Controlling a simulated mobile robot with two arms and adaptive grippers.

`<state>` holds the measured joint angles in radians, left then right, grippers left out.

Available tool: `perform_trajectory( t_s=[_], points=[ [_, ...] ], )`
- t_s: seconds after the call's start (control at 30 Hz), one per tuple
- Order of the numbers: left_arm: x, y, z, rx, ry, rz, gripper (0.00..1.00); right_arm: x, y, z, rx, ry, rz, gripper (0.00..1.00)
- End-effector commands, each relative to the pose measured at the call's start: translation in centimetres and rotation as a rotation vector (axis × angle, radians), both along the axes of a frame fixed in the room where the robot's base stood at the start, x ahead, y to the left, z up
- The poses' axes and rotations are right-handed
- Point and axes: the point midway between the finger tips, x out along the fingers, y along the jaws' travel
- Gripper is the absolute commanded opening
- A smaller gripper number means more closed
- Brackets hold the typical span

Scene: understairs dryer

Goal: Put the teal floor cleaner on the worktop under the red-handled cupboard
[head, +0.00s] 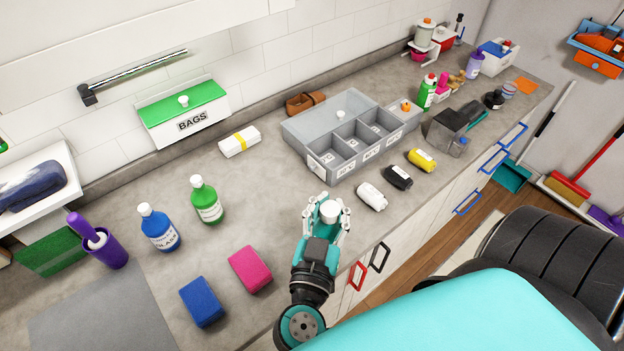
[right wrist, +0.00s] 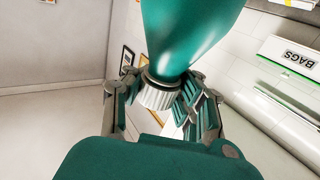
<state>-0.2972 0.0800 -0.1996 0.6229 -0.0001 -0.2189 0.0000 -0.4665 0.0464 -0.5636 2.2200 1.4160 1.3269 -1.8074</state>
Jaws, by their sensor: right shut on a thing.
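The teal floor cleaner (right wrist: 190,35) fills the upper middle of the right wrist view, with its ribbed white cap (right wrist: 158,94) between my fingers. My right gripper (head: 327,212) is shut on it at the cap end. In the head view only the white cap shows between the fingertips; the teal body is hidden. The gripper is over the front part of the grey worktop (head: 290,215). I cannot tell whether the bottle touches the worktop. The red-handled cupboard (head: 357,277) is below the front edge, just right of my right wrist. My left gripper is not in view.
A pink sponge (head: 250,269) and a blue sponge (head: 201,302) lie left of the gripper. Green (head: 206,200) and blue (head: 159,228) bottles stand behind them. A white bottle (head: 371,197) lies to the right. A grey divided box (head: 350,140) is behind. Bare worktop lies between.

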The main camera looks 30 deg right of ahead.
Motion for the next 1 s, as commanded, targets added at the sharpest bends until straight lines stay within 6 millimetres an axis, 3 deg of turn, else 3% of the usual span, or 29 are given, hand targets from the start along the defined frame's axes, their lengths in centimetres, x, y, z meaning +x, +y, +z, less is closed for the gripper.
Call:
perform_trajectory(
  t_s=[0.1, 0.23, 0.5, 0.77, 1.0],
  points=[
    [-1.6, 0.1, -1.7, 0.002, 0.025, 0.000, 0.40, 2.6, -1.0, -0.5, -0.002, -0.011, 0.000, 0.00],
    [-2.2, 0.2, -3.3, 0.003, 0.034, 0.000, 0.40, 5.5, -2.2, -0.9, -0.003, -0.011, 0.000, 0.00],
    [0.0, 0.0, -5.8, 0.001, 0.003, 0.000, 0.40, 10.5, -4.1, -1.3, -0.003, -0.007, 0.001, 0.00],
    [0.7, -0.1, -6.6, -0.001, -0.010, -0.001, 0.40, 11.6, -4.6, -1.5, -0.002, -0.003, 0.002, 0.00],
    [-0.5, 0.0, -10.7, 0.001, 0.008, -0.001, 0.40, 11.5, -4.5, -4.1, 0.000, -0.006, 0.002, 0.00]
  ],
)
